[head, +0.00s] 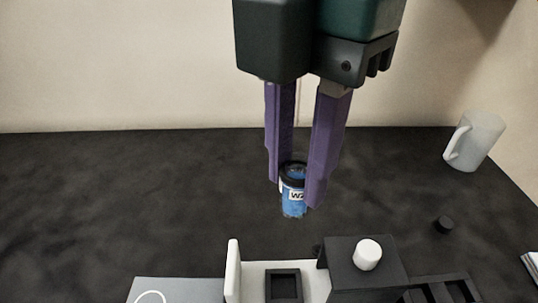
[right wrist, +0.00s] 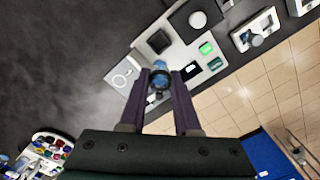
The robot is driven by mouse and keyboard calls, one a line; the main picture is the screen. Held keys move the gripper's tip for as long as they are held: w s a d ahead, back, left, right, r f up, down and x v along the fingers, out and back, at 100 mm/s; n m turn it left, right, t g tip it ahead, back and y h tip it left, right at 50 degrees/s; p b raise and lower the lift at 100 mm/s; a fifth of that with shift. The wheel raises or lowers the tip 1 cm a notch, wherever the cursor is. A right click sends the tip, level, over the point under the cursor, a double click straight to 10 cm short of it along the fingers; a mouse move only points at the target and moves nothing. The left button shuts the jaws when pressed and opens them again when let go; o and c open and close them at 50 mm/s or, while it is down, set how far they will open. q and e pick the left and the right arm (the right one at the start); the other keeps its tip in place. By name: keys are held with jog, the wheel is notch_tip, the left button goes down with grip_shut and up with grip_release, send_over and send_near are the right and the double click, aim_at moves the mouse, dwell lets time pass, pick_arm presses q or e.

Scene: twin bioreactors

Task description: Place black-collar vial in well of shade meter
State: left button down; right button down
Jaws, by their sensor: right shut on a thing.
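The black-collar vial (head: 293,196) holds blue liquid and has a white label partly reading "W2". It hangs roughly upright between the purple fingers of my right gripper (head: 298,190), which is shut on it. The vial also shows in the right wrist view (right wrist: 160,76), between the fingertips. The shade meter (head: 255,272) is at the bottom of the head view, with a dark square well (head: 284,285) that looks empty. The vial is above and apart from the well. In the right wrist view the well (right wrist: 158,41) lies beyond the vial. My left gripper is not in view.
A black block (head: 345,272) with a white knob (head: 367,254) stands right of the well, and an upright white wall (head: 233,270) stands left of it. A white mug (head: 474,141) and a small black cap (head: 443,224) are at right. The bench's left side is clear.

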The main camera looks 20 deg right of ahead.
jog(key=shift+f+b, duration=0.95)
jog(key=shift+f, duration=7.85)
jog(key=shift+f, duration=0.15)
jog(key=c, duration=0.6)
grip_release()
